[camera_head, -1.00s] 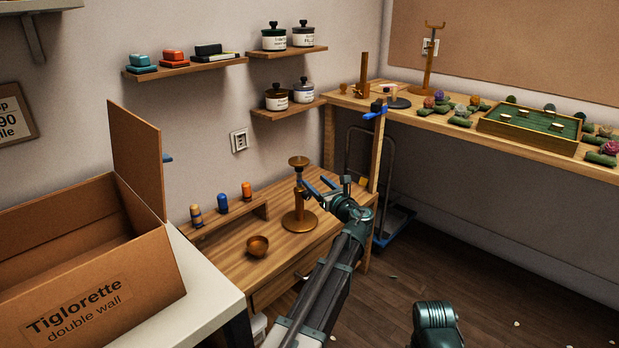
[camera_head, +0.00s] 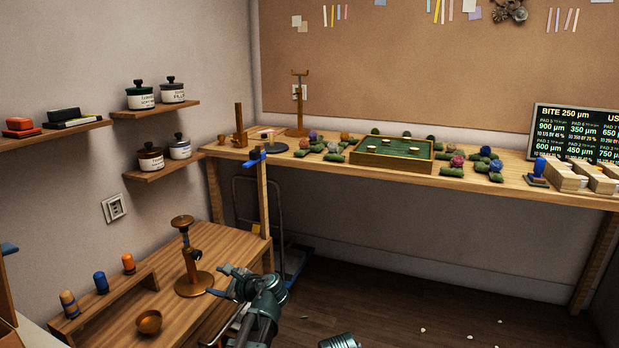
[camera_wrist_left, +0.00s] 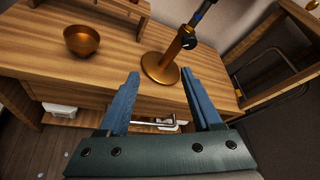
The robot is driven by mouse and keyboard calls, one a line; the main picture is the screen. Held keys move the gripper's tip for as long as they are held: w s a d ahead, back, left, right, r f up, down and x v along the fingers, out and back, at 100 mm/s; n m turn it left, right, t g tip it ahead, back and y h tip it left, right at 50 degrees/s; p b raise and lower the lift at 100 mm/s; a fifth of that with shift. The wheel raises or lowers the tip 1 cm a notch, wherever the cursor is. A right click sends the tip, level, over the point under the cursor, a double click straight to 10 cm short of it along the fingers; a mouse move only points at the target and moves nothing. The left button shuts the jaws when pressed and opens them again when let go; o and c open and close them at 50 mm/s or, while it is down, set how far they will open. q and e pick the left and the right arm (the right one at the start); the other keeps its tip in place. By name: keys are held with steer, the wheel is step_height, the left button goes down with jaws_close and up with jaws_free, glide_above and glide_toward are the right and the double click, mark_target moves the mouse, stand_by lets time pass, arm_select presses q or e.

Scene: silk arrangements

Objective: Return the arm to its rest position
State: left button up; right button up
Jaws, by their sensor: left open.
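My left gripper (camera_head: 219,281) is over the right front part of the wooden bench (camera_head: 110,330), its blue fingers apart. In the left wrist view the fingers (camera_wrist_left: 160,73) are spread with nothing between them. A bronze stand (camera_head: 193,286) with a round base and a cup top stands upright just left of the gripper. In the wrist view the stand's base (camera_wrist_left: 160,70) lies beyond the fingertips, and its post carries a dark piece with a blue band.
A copper bowl (camera_head: 149,321) sits on the bench, which also shows a shelf with several small coloured bottles (camera_head: 101,282). A long table (camera_head: 330,180) runs along the back wall. Open floor lies at right.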

arm_select(q)
steer(key=s+d+f+n+g+h, duration=0.3)
steer(key=s+d+f+n, duration=0.2)
steer(key=s+d, duration=0.3)
steer(key=s+d+f+n+g+h, duration=0.2)
steer(key=s+d+f+n+h, duration=0.4)
steer(key=s, duration=0.5)
steer(key=s+d+f+n+g+h, duration=0.1)
steer(key=s+d+f+n+g, duration=0.2)
steer(key=s+d, duration=0.55)
step_height(320, 180, up, 36)
steer(key=p, duration=3.6)
steer(key=shift+s+a+h+p, duration=0.15)
steer(key=shift+s+h+p, duration=0.05)
steer(key=shift+h+p, duration=0.1)
